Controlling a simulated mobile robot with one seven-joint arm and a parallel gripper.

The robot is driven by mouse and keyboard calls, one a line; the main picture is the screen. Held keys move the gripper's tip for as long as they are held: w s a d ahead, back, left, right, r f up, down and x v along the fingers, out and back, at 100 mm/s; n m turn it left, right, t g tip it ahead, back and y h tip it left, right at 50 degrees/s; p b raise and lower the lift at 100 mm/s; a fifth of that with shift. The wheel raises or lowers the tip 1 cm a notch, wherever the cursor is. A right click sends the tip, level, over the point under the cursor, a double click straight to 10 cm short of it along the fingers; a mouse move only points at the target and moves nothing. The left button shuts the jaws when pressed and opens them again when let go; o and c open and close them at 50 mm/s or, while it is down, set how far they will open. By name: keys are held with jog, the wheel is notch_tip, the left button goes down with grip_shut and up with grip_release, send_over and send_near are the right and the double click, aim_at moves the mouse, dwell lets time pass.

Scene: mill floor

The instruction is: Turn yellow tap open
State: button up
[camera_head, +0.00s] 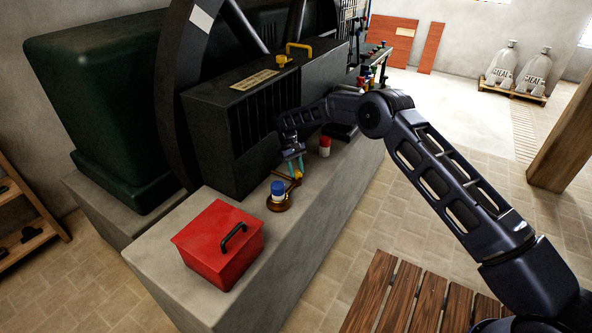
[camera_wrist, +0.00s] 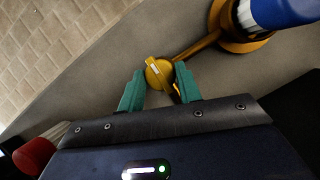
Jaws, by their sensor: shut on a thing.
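My gripper (camera_head: 297,172) reaches down over the concrete ledge; in the wrist view its green fingers (camera_wrist: 160,71) are shut around a round yellow end piece (camera_wrist: 156,77). A brass arm (camera_wrist: 198,46) joins this piece to a brass dish (camera_head: 280,207), on which a blue-and-white can (camera_head: 278,190) stands. I cannot tell whether the held piece is a tap. A yellow fitting with a bent lever (camera_head: 297,46) sits on top of the black ribbed box, apart from my gripper. Small coloured handles (camera_head: 366,76) cluster beyond the box, too small to sort out.
A red lidded box (camera_head: 220,245) stands near the front of the ledge (camera_head: 287,264). A red-and-white can (camera_head: 324,146) stands just beyond my gripper. The black ribbed box (camera_head: 240,125) and large wheel (camera_head: 175,105) bound the left side. A slatted wooden surface (camera_head: 400,295) lies at lower right.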

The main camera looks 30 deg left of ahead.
aim_at(296, 171)
jog(key=o, duration=1)
notch_tip(296, 171, up, 20)
dwell(0.4)
